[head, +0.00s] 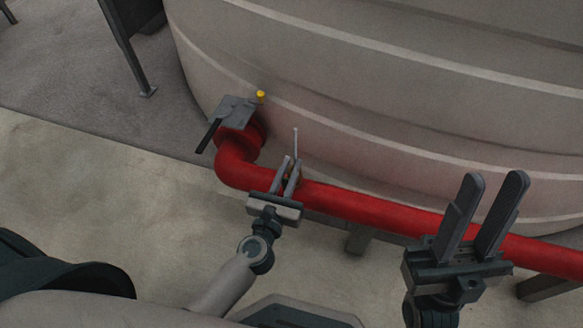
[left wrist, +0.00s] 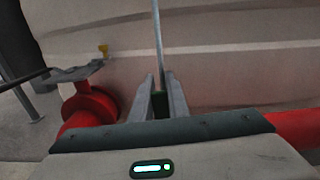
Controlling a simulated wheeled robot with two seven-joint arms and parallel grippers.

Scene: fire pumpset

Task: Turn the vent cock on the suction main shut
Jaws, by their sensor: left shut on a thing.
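The red suction main (head: 370,207) runs along the foot of a large tank, from a flanged elbow at the left towards the right. My left gripper (head: 291,164) is over the pipe just right of the elbow. Its fingers are shut on the vent cock, which is mostly hidden between them. The cock's thin grey upright tube (head: 296,143) rises behind the fingers. In the left wrist view the tube (left wrist: 158,45) stands above a dark piece between the fingertips (left wrist: 160,90). My right gripper (head: 490,205) is open and empty, in front of the pipe at the right.
A grey valve body with a dark lever (head: 208,136) and a yellow knob (head: 261,96) sits on the elbow, left of my left gripper. The tank wall (head: 400,110) rises close behind the pipe. The floor (head: 100,190) at the left is clear.

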